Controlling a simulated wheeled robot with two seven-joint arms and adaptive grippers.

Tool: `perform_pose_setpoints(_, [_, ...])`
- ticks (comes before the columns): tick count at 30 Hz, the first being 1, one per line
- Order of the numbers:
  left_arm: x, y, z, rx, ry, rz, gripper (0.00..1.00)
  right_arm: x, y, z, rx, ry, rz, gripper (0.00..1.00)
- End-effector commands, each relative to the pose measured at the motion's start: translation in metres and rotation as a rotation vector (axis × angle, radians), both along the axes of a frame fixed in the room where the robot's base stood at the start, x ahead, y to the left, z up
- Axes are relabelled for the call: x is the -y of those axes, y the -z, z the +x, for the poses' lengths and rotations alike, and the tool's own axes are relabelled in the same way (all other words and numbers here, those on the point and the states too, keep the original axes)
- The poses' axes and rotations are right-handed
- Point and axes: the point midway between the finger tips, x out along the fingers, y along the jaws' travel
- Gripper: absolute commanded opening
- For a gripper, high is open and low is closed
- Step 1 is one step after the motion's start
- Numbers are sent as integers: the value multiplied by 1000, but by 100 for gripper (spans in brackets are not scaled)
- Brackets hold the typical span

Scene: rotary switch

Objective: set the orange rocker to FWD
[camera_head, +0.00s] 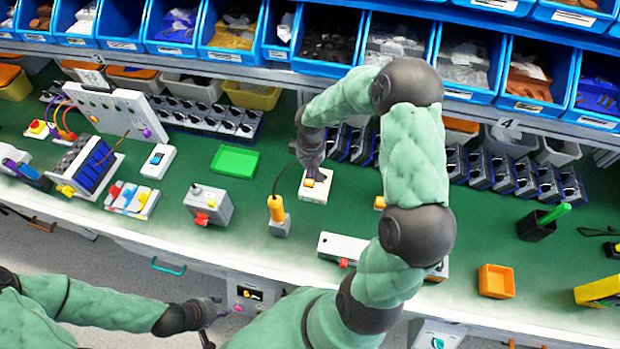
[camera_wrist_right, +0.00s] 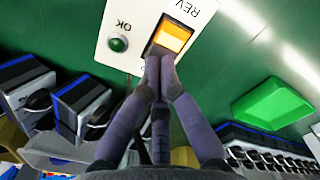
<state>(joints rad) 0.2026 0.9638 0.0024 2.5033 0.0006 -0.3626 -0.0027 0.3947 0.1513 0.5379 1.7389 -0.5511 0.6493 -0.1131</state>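The orange rocker (camera_wrist_right: 170,37) sits in a dark frame on a white switch box (camera_head: 318,194). In the right wrist view the REV label is beyond the rocker, and an OK label is beside a green round lamp or button (camera_wrist_right: 118,43). No FWD label shows; the near side of the rocker is partly hidden by my fingers. My right gripper (camera_wrist_right: 160,62) has its fingertips together, empty, at the rocker's near edge; I cannot tell whether they touch. In the head view it comes down behind the box. My left gripper (camera_head: 214,322) is apart from the bench, fingers spread and empty.
An orange-handled device (camera_head: 277,212) with a cable stands left of the switch box. A green tray (camera_head: 235,160) and a grey box with a red switch (camera_head: 208,205) are further left. Rows of dark blocks line the back under blue bins. An orange tray (camera_head: 496,281) is at right.

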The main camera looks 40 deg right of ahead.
Motion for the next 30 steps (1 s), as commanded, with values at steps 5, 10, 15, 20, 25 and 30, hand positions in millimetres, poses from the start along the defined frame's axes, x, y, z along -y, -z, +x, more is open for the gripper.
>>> perform_pose_setpoints(5, [0,2,0,0,0,0,40,0,3,0,0,0,0,0])
perform_pose_setpoints(10, [0,4,0,0,0,0,40,0,5,0,0,0,0,0])
perform_pose_setpoints(15, [0,5,0,0,0,0,40,0,7,0,0,0,0,0])
perform_pose_setpoints(20, [0,6,0,0,0,0,40,0,8,0,-1,0,0,0])
perform_pose_setpoints(25, [0,2,0,0,0,0,40,0,3,0,0,0,0,0])
perform_pose_setpoints(30, [0,-7,0,0,0,0,40,0,-9,0,1,0,0,0])
